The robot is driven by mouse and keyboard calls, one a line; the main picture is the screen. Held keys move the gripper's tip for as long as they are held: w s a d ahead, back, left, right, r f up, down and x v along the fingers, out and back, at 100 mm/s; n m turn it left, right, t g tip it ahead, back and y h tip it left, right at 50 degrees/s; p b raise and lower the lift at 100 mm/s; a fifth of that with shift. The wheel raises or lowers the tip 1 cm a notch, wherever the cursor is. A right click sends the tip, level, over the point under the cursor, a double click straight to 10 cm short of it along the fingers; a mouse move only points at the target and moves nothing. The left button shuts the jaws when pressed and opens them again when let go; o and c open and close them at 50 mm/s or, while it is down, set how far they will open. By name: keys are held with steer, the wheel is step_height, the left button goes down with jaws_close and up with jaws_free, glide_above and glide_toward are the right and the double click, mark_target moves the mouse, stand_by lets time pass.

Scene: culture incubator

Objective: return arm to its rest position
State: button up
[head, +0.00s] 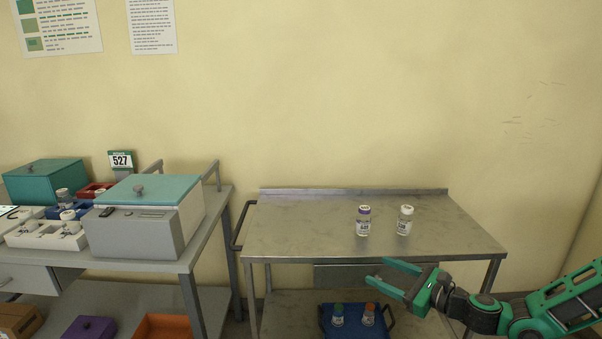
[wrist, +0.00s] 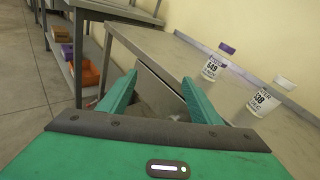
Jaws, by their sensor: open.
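My green gripper (head: 386,275) is open and empty. It is in front of the metal cart's front edge, a little below its top, at the lower right of the head view. Its two fingers also show in the wrist view (wrist: 158,98), spread apart with nothing between them. The arm reaches in from the right edge of the head view. A purple-capped bottle (head: 363,221) and a white-capped bottle (head: 404,220) stand upright on the cart top, apart from my gripper. Both bottles also show at the right of the wrist view.
The metal cart (head: 300,225) has a blue tray (head: 325,322) with two capped bottles on its lower shelf. A bench at left holds a grey box with a teal lid (head: 150,188), a white rack (head: 45,238) and a teal box (head: 45,183). Open floor shows in the wrist view (wrist: 25,90).

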steer(key=s+d+f+n+g+h, duration=0.2)
steer(key=s+f+n+g, duration=0.1)
steer(key=s+n+g, duration=0.3)
steer(key=s+d+f+n+g+h, duration=0.2)
steer(key=s+f+n+g, duration=0.1)
steer(key=s+n, duration=0.45)
steer(key=s+d+r+n+g+h, duration=0.35)
steer(key=s+d+r+h, duration=0.25)
steer(key=s+d+r, duration=0.55)
steer(key=s+r, duration=0.3)
steer(key=s, duration=0.3)
steer(key=s+d+r+n, duration=0.1)
steer(key=s+d+r, duration=0.1)
steer(key=s, duration=0.5)
steer(key=shift+s+r+n+h, duration=0.3)
steer(key=shift+r+h, duration=0.1)
steer(key=shift+r, duration=0.45)
steer(key=shift+w+f, duration=0.25)
steer(key=shift+w, duration=0.4)
